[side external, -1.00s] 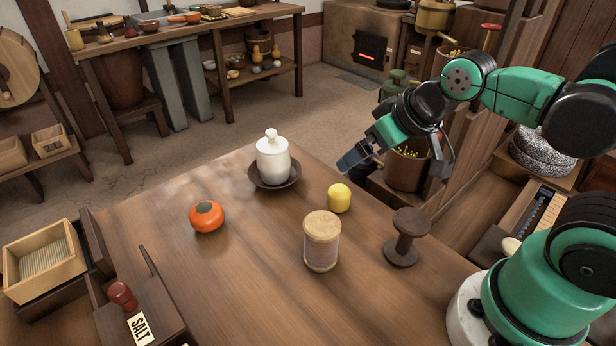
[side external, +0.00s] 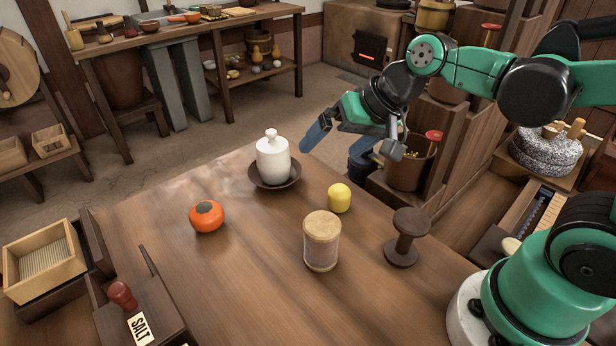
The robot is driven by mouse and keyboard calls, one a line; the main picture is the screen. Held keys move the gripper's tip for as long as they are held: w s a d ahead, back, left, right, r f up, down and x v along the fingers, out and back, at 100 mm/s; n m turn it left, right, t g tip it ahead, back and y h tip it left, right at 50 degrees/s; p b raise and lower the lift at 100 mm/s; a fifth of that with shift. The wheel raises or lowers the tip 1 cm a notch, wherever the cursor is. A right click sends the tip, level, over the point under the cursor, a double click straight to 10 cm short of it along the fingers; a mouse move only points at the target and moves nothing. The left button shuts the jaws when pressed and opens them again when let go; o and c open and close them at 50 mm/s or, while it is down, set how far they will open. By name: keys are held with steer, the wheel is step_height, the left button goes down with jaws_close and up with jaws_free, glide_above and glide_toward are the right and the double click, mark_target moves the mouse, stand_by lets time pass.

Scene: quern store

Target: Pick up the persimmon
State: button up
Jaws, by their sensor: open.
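The persimmon (side external: 207,216) is orange with a dark green-brown calyx on top. It sits upright on the wooden table (side external: 200,300), left of the middle, with clear wood around it. My gripper (side external: 348,148) is open and empty, up and to the right of the persimmon, well apart from it. It hangs above and beyond the table's back right edge, right of the white jar. One blue finger points down and left; the other side of the jaws is partly unclear.
A white lidded jar (side external: 272,160) on a dark saucer (side external: 262,183) stands between gripper and persimmon. A salt box (side external: 160,310) and wooden box (side external: 45,262) are left.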

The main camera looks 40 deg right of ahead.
steer(key=w+a+f+m+g+y, duration=0.1)
steer(key=w+a+m+y, duration=0.4)
steer(key=w+a+m, duration=0.3)
steer(key=m+g+y, duration=0.1)
steer(key=m+y, duration=0.5)
steer(key=m, duration=0.4)
glide_above(217, 207)
steer(key=d, duration=0.2)
step_height(217, 207, down, 5)
steer(key=shift+h, duration=0.3)
steer(key=f, duration=0.6)
steer(key=shift+s+d+f, duration=0.2)
steer(key=shift+s+f, duration=0.15)
steer(key=shift+s, duration=0.05)
steer(key=x, duration=0.5)
steer(key=shift+r, duration=0.1)
steer(key=c, duration=1.2)
steer(key=shift+r, duration=0.1)
